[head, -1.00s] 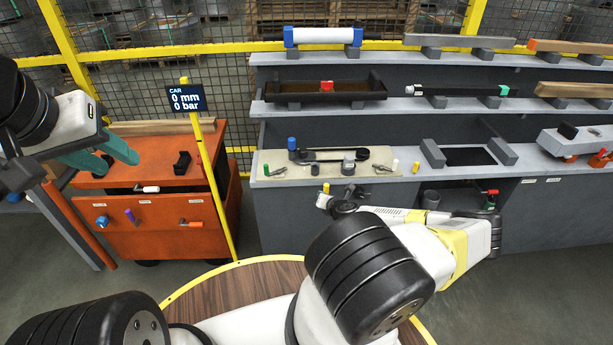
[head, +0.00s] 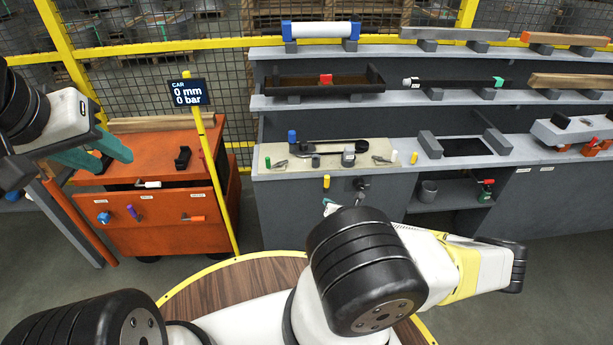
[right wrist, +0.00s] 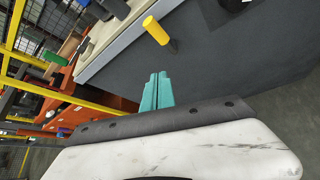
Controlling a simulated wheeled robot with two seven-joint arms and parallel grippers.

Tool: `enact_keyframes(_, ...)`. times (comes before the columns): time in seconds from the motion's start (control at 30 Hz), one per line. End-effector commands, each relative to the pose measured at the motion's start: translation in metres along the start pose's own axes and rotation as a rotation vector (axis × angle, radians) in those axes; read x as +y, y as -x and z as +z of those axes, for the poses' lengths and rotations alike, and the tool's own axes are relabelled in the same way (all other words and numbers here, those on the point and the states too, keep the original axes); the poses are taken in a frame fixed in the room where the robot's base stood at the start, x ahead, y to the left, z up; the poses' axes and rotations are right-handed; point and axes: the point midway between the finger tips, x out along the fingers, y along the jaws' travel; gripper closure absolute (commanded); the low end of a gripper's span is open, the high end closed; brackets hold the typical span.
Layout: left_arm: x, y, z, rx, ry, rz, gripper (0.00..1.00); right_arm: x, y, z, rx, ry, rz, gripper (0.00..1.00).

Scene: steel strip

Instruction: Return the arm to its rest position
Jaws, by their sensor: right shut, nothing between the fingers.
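My right arm's white, yellow-banded and black links (head: 465,270) reach across the front centre of the head view. Its gripper is almost wholly hidden there behind the black joint. In the right wrist view my right gripper (right wrist: 157,92) shows two teal fingers shut together, with nothing between them. They are in front of the grey bench face, apart from a yellow peg (right wrist: 157,30). My left gripper (head: 106,156) has teal fingers spread apart and empty. It appears over the left part of the orange cabinet (head: 160,215) in the head view.
A grey shelved bench (head: 400,205) spans the back right, with a beige tool mat (head: 270,168) on its worktop. A yellow post (head: 217,185) with a display reading 0 mm, 0 bar stands between cabinet and bench. Open floor (head: 560,290) lies at right.

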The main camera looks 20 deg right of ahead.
Motion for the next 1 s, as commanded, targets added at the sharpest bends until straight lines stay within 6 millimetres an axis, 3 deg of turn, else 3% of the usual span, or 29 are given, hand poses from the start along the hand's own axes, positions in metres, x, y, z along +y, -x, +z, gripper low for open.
enact_keyframes(0.67,0.000,0.000,0.000,0.000,0.000,0.000,0.64,-0.001,0.007,-0.003,0.007,0.016,0.009,1.00)
enact_keyframes(0.83,0.000,0.000,0.000,0.000,0.000,0.000,0.64,0.023,0.011,-0.005,0.087,0.228,0.096,1.00)
enact_keyframes(1.0,0.000,0.000,0.000,0.000,0.000,0.000,0.64,0.060,0.027,-0.010,0.229,0.639,0.267,1.00)
